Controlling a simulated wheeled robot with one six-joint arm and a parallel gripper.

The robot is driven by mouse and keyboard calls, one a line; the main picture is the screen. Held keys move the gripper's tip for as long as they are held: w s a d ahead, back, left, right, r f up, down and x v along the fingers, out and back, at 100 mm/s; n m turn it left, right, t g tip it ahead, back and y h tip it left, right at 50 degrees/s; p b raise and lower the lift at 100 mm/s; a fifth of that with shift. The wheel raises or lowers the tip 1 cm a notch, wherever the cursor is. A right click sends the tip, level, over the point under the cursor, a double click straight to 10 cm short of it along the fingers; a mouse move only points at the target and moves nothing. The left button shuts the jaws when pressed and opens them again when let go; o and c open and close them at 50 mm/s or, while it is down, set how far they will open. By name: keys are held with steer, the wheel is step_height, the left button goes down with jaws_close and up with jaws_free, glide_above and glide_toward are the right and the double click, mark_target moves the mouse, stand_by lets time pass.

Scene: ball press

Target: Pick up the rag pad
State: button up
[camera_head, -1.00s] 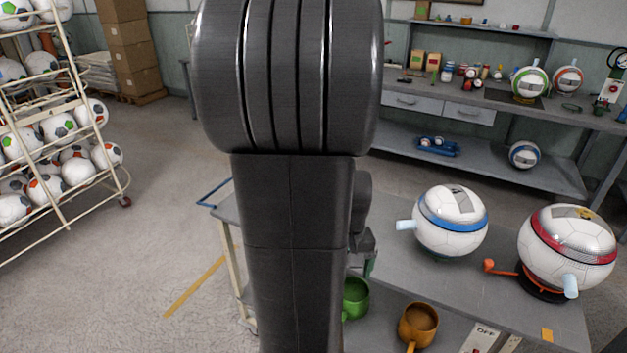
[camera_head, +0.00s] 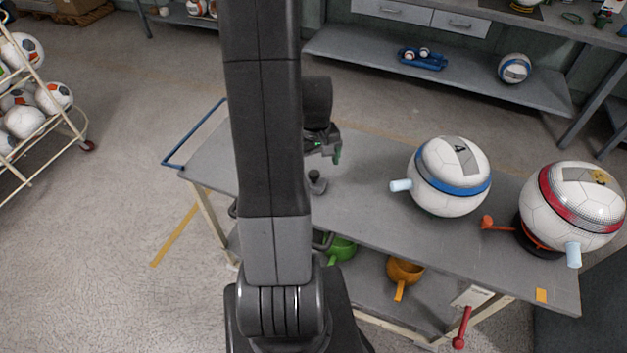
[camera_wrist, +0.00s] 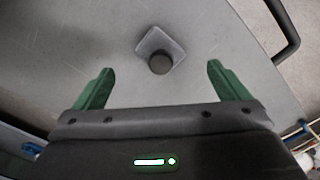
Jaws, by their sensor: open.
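The rag pad (camera_wrist: 149,40) looks like a small grey square with rounded corners and a dark round knob on top. It lies flat on the grey cart top (camera_head: 370,185), and in the head view it shows just right of my arm (camera_head: 316,189). My gripper (camera_wrist: 160,78) is open and empty above the cart top, its two green fingers wide apart. In the wrist view the pad lies ahead of the fingertips, roughly centred between them. In the head view my gripper (camera_head: 337,155) is partly hidden behind my arm.
Green (camera_head: 342,250) and orange (camera_head: 404,270) pots are on the lower shelf. A blue handle (camera_head: 190,135) sticks out at the cart's left end.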

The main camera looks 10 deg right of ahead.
mark_target(314, 173)
steer(key=shift+w+a+f+p, duration=0.1)
steer(key=shift+w+f+p, duration=0.15)
steer(key=shift+f, duration=1.55)
steer(key=shift+w+f+p, duration=0.1)
steer(key=shift+f+p, duration=0.1)
steer(key=shift+f, duration=1.55)
steer(key=c, duration=1)
